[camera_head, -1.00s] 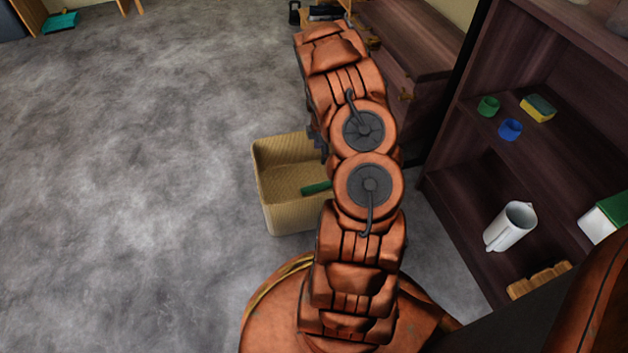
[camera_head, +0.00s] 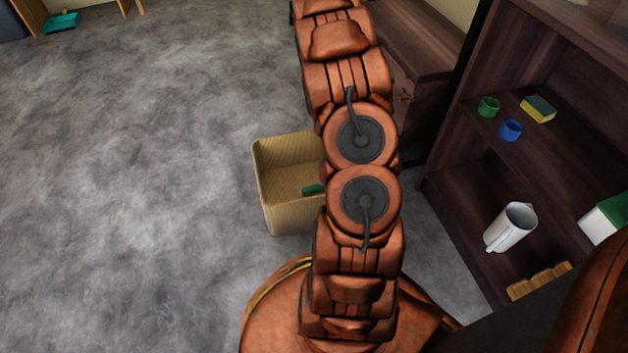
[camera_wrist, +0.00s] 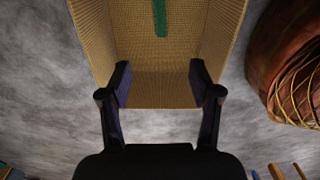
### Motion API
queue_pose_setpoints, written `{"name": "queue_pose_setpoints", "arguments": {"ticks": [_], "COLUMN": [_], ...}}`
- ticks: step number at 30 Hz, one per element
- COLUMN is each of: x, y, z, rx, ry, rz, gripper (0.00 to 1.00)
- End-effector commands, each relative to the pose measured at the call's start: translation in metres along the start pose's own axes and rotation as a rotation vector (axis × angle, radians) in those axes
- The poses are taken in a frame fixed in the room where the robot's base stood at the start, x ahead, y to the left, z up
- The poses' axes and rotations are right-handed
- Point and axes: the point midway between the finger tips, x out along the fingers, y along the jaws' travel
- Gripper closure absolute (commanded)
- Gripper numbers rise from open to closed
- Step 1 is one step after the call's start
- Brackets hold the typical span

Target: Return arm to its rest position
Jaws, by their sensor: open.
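My arm rises through the middle of the head view, its orange links covering part of the basket behind it. My gripper is hidden in the head view. In the wrist view my gripper (camera_wrist: 160,85) is open, its two dark fingers apart with nothing between them. The wicker basket (camera_head: 284,215) stands on the floor to the left of my arm. It also shows beyond my fingers in the wrist view (camera_wrist: 160,92). A green object (camera_head: 312,189) lies inside the basket; it appears as a narrow strip in the wrist view (camera_wrist: 160,18).
A dark wooden shelf (camera_head: 450,195) stands at right with a green cup (camera_head: 489,107), a blue cup (camera_head: 511,130), a sponge (camera_head: 538,109) and a white pitcher (camera_head: 511,228). A dark cabinet (camera_head: 420,45) is behind my arm.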

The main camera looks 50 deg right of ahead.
Motion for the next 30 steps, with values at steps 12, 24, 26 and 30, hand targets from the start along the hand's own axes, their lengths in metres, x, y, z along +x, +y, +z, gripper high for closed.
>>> {"name": "queue_pose_setpoints", "arguments": {"ticks": [12,24,26,30], "x": [-0.011,-0.160,-0.183,-0.235], "y": [-0.001,-0.043,-0.052,-0.077], "z": [-0.004,-0.070,-0.081,-0.106], "rx": [0.010,0.216,0.253,0.338], "ry": [-0.002,-0.025,-0.028,-0.034], "rz": [0.000,-0.019,-0.025,-0.035], "gripper": [0.37,0.37,0.37,0.37]}}
